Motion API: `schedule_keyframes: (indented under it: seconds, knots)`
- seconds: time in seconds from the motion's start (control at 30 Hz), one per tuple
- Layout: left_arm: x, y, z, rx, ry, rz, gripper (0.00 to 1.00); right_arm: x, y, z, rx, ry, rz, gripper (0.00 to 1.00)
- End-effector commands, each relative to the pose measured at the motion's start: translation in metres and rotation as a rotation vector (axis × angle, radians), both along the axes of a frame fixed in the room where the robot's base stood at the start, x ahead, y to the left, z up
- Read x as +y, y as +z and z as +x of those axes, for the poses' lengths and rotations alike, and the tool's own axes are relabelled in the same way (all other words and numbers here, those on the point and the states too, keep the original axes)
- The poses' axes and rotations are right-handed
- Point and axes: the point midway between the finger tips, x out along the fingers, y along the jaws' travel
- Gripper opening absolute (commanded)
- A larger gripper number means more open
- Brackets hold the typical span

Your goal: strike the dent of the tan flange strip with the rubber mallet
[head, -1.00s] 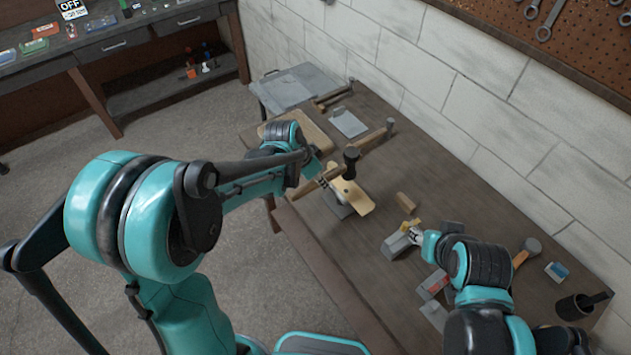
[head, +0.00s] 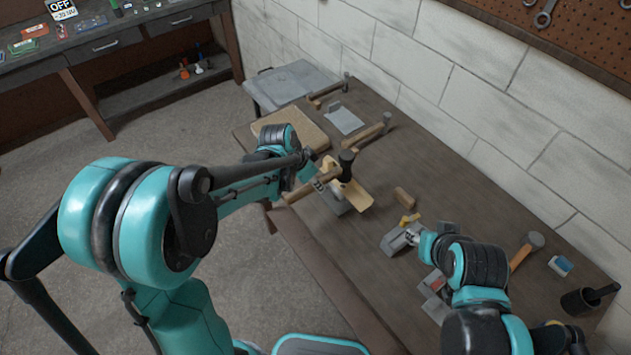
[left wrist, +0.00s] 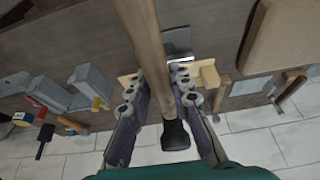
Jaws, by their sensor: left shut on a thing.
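My left gripper (head: 322,183) is shut on the wooden handle of the rubber mallet (head: 346,166). The black mallet head is over the tan flange strip (head: 360,196); I cannot tell if they touch. In the left wrist view, the handle runs between the fingers (left wrist: 163,98) to the black head (left wrist: 175,135). The tan strip (left wrist: 210,76) shows on both sides of the handle, over a grey block. The mallet and gripper hide its middle, and I cannot make out the dent. My right gripper (head: 412,237) is by a grey block (head: 394,243); its finger opening is unclear.
Wooden-handled hammers (head: 374,133) lie behind the strip, near a grey plate (head: 345,119). A tan board (head: 290,130) lies at the far left. A small wooden block (head: 404,197) and another hammer (head: 527,247) lie to the right. The bench between the wooden block and the wall is clear.

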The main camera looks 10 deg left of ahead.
Motion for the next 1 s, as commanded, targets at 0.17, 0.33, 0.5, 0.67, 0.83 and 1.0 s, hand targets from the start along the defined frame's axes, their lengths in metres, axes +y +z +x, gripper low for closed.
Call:
schedule_keyframes:
  seconds: [0.17, 0.33, 0.5, 0.67, 0.83, 1.0]
  knots:
    - [0.0, 0.0, 0.0, -0.001, 0.0, -0.001, 0.0, 0.0, 0.0, 0.0, 0.0, 0.0, 0.0, 0.4]
    - [0.0, 0.0, 0.0, -0.001, 0.0, -0.001, 0.0, 0.0, -0.002, 0.0, 0.0, 0.0, 0.0, 0.4]
    - [0.0, -0.001, 0.0, -0.001, 0.0, -0.001, 0.0, 0.0, -0.003, 0.0, 0.0, 0.0, 0.0, 0.4]
    - [0.0, -0.021, 0.0, -0.001, 0.0, -0.001, 0.0, 0.0, -0.021, 0.0, 0.0, 0.0, 0.0, 0.4]
    - [0.0, -0.053, 0.0, -0.001, 0.0, -0.001, 0.0, 0.0, -0.05, 0.0, 0.0, 0.0, 0.0, 0.4]
    - [0.0, -0.033, 0.0, -0.001, 0.0, -0.001, 0.0, 0.0, -0.033, 0.0, 0.0, 0.0, 0.0, 0.4]
